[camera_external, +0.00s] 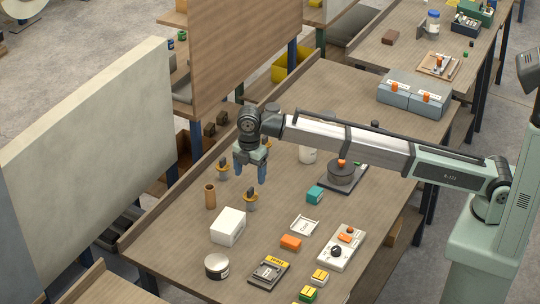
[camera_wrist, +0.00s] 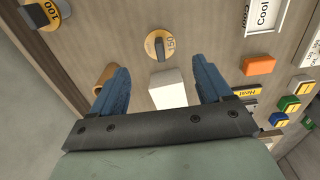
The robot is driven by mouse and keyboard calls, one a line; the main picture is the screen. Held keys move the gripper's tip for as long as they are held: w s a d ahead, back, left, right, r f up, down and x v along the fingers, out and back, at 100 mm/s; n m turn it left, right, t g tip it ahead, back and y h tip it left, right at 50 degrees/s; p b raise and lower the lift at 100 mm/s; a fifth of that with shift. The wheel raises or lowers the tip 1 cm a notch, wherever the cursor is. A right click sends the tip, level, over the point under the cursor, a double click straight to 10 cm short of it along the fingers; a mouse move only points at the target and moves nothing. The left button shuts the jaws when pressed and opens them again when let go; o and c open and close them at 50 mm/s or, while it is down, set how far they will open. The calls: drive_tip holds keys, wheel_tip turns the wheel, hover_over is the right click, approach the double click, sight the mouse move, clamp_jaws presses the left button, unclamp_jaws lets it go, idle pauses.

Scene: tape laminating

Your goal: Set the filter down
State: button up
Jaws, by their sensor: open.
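My gripper (camera_external: 250,179) is open and empty, with its blue fingers pointing down above the table (camera_external: 165,240). In the wrist view the gripper (camera_wrist: 159,82) has its fingers wide apart. A dark-handled piece with a yellow collar marked 150 (camera_wrist: 158,46) stands upright ahead of the fingertips; it seems to be the piece (camera_external: 250,201) just below the gripper in the external view. A similar piece marked 100 (camera_wrist: 44,14) stands farther left; another such piece (camera_external: 223,170) stands left of the gripper. I cannot tell which thing is the filter.
A brown cylinder (camera_external: 210,196) and a white box (camera_external: 228,226) stand near the gripper. A round tin (camera_external: 216,266), a Heat-labelled device (camera_external: 269,272), an orange block (camera_external: 291,242) and a white switch panel (camera_external: 342,248) are nearer the front. A raised edge runs along the table's left side.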

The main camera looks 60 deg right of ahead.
drive_tip(key=shift+r, duration=1.5)
